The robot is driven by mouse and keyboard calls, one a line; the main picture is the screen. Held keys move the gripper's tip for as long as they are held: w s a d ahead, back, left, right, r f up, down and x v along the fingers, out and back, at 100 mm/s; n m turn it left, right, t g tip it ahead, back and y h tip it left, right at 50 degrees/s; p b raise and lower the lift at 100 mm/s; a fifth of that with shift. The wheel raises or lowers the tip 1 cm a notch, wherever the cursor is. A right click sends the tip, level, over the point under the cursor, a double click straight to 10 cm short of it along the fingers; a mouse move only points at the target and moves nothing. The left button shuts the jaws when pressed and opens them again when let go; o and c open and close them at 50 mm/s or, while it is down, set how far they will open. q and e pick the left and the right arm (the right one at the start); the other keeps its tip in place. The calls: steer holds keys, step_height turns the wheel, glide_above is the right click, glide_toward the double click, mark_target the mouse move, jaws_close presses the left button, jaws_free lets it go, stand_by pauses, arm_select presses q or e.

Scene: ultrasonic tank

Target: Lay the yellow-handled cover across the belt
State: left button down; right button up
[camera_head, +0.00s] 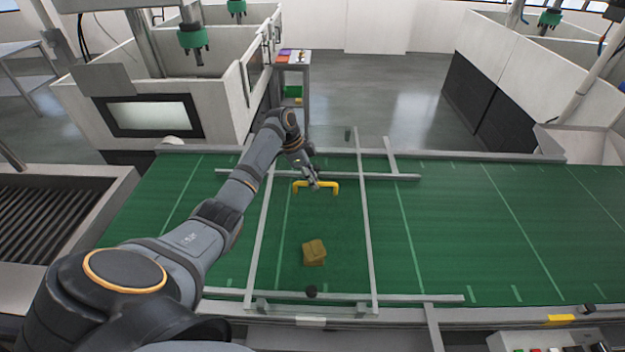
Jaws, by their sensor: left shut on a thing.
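The yellow handle (333,187) of the cover stands up over the green belt (470,225), in the middle of the view. My left gripper (316,185) is shut on this handle, with my left arm reaching in from the lower left. Grey bars (367,235) run around the handle and across the belt. The belt between them looks slightly darker; I cannot tell whether a clear panel lies there or whether the cover touches the belt. My right gripper is not in view.
A small brown box (314,252) is between the grey bars, nearer than the handle. White machine housings (215,100) stand behind. The belt's right side is clear.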

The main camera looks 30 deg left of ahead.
arm_select(q)
steer(key=shift+r, duration=0.15)
steer(key=shift+f+b, duration=0.7)
steer(key=shift+f, duration=0.85)
stand_by(0.7)
steer(key=c, duration=1.3)
jaws_free()
steer(key=shift+d, duration=0.1)
steer(key=shift+o, duration=0.2)
steer(key=shift+s+f, duration=0.1)
steer(key=v, duration=1.2)
